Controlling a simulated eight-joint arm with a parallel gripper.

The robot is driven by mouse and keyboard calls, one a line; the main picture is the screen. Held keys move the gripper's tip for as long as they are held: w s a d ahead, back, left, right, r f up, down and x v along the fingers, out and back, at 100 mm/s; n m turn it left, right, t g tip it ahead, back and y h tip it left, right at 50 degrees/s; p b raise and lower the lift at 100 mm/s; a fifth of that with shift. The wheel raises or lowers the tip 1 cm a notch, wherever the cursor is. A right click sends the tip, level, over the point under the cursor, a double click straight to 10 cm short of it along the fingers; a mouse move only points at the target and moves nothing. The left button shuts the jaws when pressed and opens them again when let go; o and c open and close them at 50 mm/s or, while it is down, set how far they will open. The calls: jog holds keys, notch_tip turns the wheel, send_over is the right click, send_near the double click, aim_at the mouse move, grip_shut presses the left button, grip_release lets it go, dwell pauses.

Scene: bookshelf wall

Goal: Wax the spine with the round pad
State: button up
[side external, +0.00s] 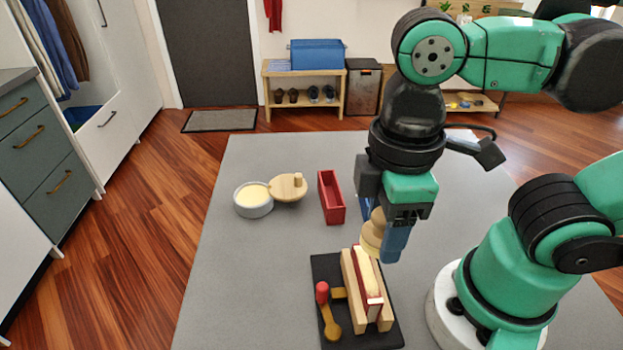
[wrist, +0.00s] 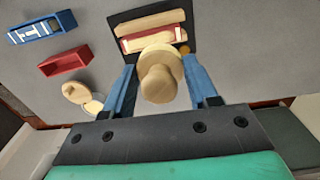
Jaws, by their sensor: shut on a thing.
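My gripper (side external: 381,234) is shut on the round pad (side external: 372,234), a pale wooden disc with a knob, between its blue fingers. In the wrist view the pad (wrist: 158,80) covers the near edge of the book. The book (side external: 368,278) has a red cover and a cream strip along its top. It stands between two wooden boards of a clamp (side external: 350,283) on a black base (side external: 327,267). The pad is close above the book's far end; I cannot tell whether it touches. The open tin (side external: 254,201) of pale wax stands at the back left.
A round wooden lid (side external: 288,189) with a knob lies beside the tin. A red tray (side external: 331,197) stands right of it. The wrist view shows a blue tray (wrist: 42,28) with striped contents. A red-knobbed clamp handle (side external: 323,292) is left of the book. The table's left front is clear.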

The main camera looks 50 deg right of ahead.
aim_at(370, 285)
jog(key=shift+f, duration=3.4)
jog(key=shift+a+f, duration=0.15)
jog(key=shift+f, duration=0.2)
jog(key=shift+s+a, duration=1.25)
jog(key=shift+s, duration=0.15)
grip_shut()
jog(key=shift+w+d, duration=1.15)
jog(key=shift+w, duration=0.15)
jog(key=shift+w+d+r, duration=0.1)
jog(key=shift+d+r, duration=0.05)
jog(key=shift+r, duration=0.4)
jog(key=shift+w+d+r, duration=0.1)
jog(key=shift+r, duration=0.45)
jog(key=shift+s+r, duration=0.1)
jog(key=shift+r, duration=2.8)
